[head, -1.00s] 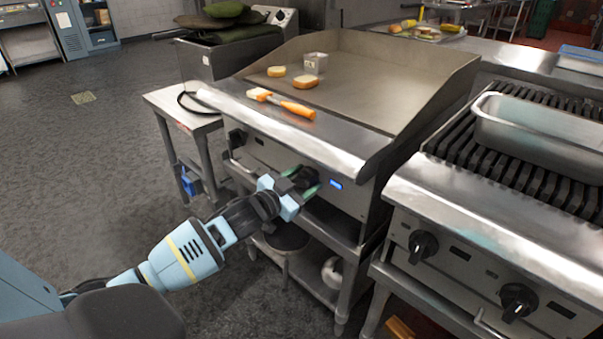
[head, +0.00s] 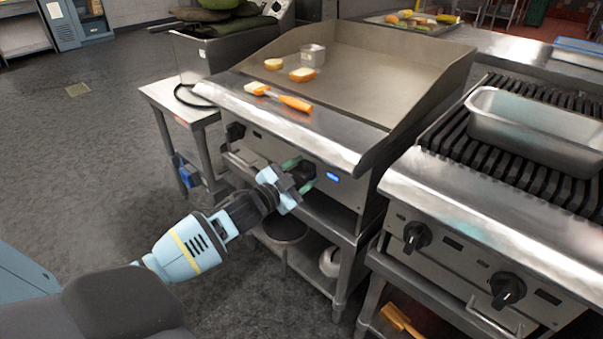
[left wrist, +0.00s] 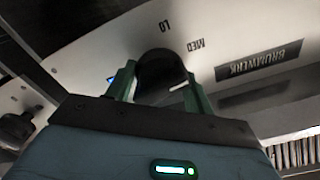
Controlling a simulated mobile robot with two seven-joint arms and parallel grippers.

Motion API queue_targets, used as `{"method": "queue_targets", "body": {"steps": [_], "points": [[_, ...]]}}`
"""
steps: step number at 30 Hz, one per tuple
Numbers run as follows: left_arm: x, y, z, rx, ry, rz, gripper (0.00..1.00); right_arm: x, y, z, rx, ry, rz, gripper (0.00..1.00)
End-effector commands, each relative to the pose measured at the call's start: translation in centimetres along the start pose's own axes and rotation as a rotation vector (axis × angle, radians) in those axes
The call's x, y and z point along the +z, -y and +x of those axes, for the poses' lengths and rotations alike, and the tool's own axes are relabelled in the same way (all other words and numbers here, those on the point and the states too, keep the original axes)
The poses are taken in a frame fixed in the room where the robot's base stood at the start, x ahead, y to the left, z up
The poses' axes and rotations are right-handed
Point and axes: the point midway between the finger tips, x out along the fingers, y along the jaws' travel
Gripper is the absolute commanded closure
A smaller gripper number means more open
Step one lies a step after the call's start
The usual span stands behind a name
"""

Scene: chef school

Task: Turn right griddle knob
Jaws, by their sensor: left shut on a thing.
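The griddle (head: 385,75) stands in the middle of the head view, with its front panel facing me. My left gripper (head: 299,175) is at the right griddle knob (head: 304,170), a black knob just left of a lit blue display (head: 333,176). In the left wrist view the two green fingers stand on either side of the dark knob (left wrist: 160,66), shut on it. The labels LO and MED show on the panel beside it. The left griddle knob (head: 235,131) is free. My right gripper is not in view.
Bread slices (head: 302,74), a small metal container (head: 313,55) and an orange-handled brush (head: 290,101) lie on the griddle. A grill (head: 490,215) with black knobs and a metal pan (head: 535,125) stands at right. Open floor lies at left.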

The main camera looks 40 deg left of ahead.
Motion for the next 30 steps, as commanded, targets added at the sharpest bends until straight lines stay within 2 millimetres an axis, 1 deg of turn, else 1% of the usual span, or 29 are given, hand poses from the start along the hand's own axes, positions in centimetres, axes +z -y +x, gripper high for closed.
{"method": "queue_targets", "body": {"steps": [2,3,4,5,13,17,30], "points": [[-0.1,-0.2,0.0,0.003,-0.003,-0.002,0.7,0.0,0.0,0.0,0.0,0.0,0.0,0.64],[-0.1,-0.2,0.0,0.003,-0.003,-0.002,0.43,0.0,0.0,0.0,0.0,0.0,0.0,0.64],[-0.1,-0.2,0.0,0.003,-0.003,-0.002,0.4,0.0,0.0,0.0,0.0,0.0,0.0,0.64],[-0.1,-0.2,0.0,0.003,-0.003,-0.002,0.38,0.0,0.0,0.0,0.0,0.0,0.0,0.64],[0.0,-0.1,-0.1,0.001,-0.001,-0.002,0.38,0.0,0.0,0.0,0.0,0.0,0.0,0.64],[0.1,-0.1,-0.8,0.002,0.001,-0.002,0.38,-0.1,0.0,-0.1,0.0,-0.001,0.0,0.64],[0.0,-0.2,-6.3,0.003,-0.001,-0.002,0.38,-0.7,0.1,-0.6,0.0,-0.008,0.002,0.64]]}}
